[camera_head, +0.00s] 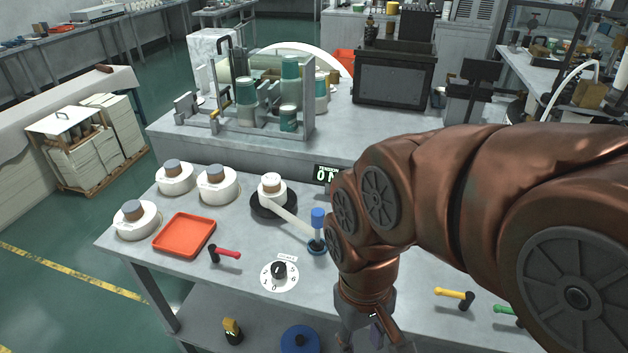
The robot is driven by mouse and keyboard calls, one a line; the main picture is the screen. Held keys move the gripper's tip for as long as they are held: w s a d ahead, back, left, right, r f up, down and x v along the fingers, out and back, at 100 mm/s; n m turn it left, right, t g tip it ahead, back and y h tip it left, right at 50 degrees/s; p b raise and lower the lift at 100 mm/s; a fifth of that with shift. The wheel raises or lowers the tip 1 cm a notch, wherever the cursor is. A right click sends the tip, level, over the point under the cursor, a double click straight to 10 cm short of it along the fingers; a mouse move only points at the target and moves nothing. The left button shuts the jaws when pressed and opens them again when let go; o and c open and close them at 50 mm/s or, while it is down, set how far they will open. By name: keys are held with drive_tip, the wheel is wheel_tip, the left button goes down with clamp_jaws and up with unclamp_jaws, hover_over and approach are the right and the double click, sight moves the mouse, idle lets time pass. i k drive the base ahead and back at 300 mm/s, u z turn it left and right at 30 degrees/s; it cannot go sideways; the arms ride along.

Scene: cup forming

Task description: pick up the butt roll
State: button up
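A small white roll (271,187) with a pale cap sits on a black disc (268,206) on the near table; it looks like the butt roll, but no label shows. A white strip (290,221) runs from it to a blue-topped post (317,230). Three wider white rolls with grey cores stand to its left: one near the front (136,220), one behind (174,179) and one nearer the disc (217,185). My gripper (368,335) points down at the bottom edge, well right of the small roll and apart from it. Its fingertips are cut off by the frame.
A display (328,174) stands behind. A raised bench (270,145) with machinery closes the back.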

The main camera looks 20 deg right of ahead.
sight(272, 187)
drive_tip(key=u, duration=0.2)
drive_tip(key=k, duration=1)
drive_tip(key=u, duration=1.8)
drive_tip(key=i, duration=1.25)
drive_tip(key=z, duration=0.7)
drive_tip(key=i, duration=0.75)
drive_tip(key=z, duration=1)
drive_tip(key=i, duration=0.25)
drive_tip(key=z, duration=0.35)
